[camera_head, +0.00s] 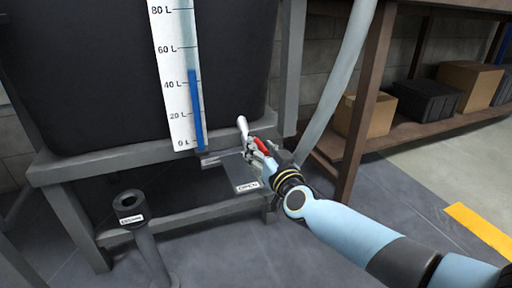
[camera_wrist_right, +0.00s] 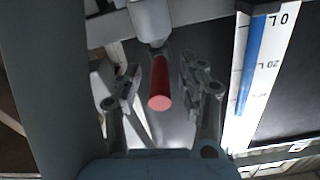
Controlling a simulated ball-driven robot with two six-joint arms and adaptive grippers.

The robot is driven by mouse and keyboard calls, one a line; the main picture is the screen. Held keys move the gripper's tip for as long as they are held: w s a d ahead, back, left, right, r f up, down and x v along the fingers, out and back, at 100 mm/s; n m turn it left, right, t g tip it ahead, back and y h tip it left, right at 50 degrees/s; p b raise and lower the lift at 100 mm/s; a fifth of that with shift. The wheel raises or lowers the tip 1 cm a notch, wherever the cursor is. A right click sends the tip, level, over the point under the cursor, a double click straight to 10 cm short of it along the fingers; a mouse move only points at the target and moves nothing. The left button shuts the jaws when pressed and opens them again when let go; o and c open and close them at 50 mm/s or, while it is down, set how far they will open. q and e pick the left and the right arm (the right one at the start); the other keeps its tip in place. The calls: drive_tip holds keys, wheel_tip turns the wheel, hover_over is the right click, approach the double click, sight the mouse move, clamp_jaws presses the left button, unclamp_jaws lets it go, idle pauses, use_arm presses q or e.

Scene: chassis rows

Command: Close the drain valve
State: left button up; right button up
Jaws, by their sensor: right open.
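The drain valve (camera_head: 243,126) is a pale grey fitting at the lower right of the black tank (camera_head: 90,70). Its red handle (camera_head: 262,147) points out towards my right gripper (camera_head: 266,150). In the right wrist view the red handle (camera_wrist_right: 160,85) lies between the two spread fingers of my right gripper (camera_wrist_right: 160,72), with gaps on both sides. The fingers are open and hold nothing. The valve body (camera_wrist_right: 151,22) shows beyond the handle. A small plate (camera_head: 247,186) below the valve seems to read OPEN. My left gripper is not in view.
A gauge (camera_head: 173,75) on the tank has a blue column (camera_head: 196,110) up to a little above 40 L. A labelled drain pipe (camera_head: 131,205) stands on the floor. A pale hose (camera_head: 340,80) and a brown shelf post (camera_head: 365,100) are close right of my gripper.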

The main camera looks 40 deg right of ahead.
sight(257, 139)
drive_tip(key=shift+b+x, duration=0.3)
drive_tip(key=shift+x, duration=1.3)
drive_tip(key=shift+c, duration=0.5)
clamp_jaws()
